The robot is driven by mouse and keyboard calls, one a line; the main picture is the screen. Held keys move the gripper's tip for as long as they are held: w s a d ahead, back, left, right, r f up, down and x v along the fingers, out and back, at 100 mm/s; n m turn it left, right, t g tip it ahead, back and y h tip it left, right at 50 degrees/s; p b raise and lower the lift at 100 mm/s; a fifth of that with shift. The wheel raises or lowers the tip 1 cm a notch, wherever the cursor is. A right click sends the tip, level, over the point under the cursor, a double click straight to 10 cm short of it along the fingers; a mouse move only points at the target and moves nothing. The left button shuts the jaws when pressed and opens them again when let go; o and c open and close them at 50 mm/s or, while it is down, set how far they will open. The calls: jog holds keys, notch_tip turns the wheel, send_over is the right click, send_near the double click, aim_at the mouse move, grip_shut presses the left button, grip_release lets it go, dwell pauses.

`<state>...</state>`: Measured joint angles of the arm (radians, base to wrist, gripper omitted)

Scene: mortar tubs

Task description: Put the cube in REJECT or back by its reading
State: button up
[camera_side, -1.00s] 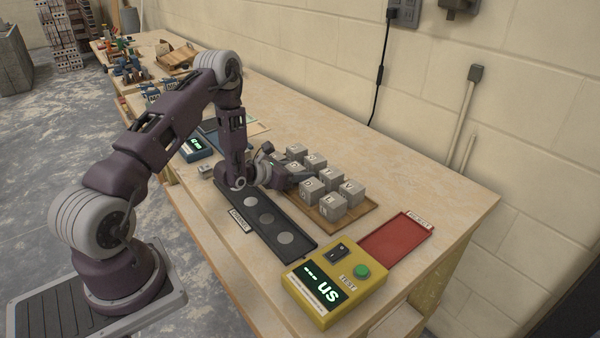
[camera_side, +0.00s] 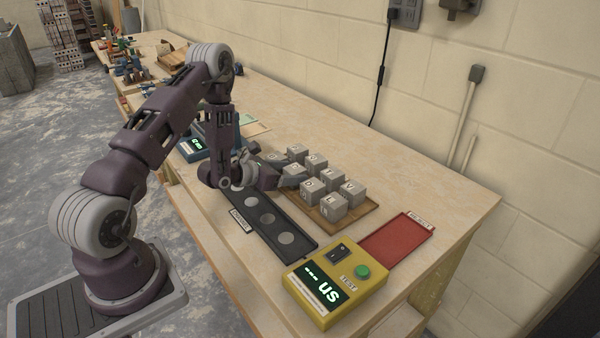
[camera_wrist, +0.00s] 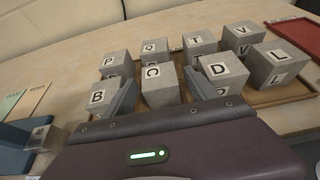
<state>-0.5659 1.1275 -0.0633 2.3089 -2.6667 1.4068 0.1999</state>
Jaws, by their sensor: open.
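Several grey cubes with letter labels stand on a wooden board (camera_side: 368,208) in the middle of the bench. My gripper (camera_wrist: 160,92) is open and empty at the board's near left edge. In the wrist view cube C (camera_wrist: 160,84) lies ahead between the two fingers; whether they touch it I cannot tell. Cube B (camera_wrist: 98,98) is beside the left finger and cube D (camera_wrist: 222,72) beside the right one. The red REJECT tray (camera_side: 397,238) is empty. The yellow tester (camera_side: 318,312) has a green TEST button (camera_side: 362,271) and shows dashes and "us".
A dark tray (camera_side: 303,252) with round pale discs lies in front of the board. A blue device (camera_side: 190,150) with a lit display stands behind my arm. A small grey block (camera_wrist: 42,137) sits near it.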

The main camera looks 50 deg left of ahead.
jog(key=v, duration=0.2)
jog(key=shift+s+r, duration=0.15)
jog(key=shift+s, duration=0.2)
jog(key=w+d+r+m+h, duration=0.3)
jog(key=d+r+m+h, duration=0.45)
jog(key=d+r, duration=0.6)
jog(key=s+d+r+m+g+h, duration=0.35)
jog(key=s+d+r+m, duration=0.2)
jog(key=d, duration=0.25)
jog(key=s+d+r+m+g+h, duration=0.2)
jog(key=s+d+r+m+g, duration=0.2)
jog(key=d+r+m, duration=0.3)
jog(key=s+d+m+g+y, duration=0.25)
jog(key=s+m, duration=0.25)
jog(key=s, duration=0.3)
jog(key=s+d+m+g+y, duration=0.25)
jog(key=s+m, duration=0.25)
jog(key=s, duration=0.3)
jog(key=s+a+f+m+t+y, duration=0.1)
jog(key=s+a+m+t+y, duration=0.3)
jog(key=a+y, duration=0.4)
jog(key=s+a+m, duration=0.1)
jog(key=a+m, duration=0.1)
jog(key=a, duration=0.1)
jog(key=shift+s+t, duration=0.2)
jog(key=shift+t, duration=0.15)
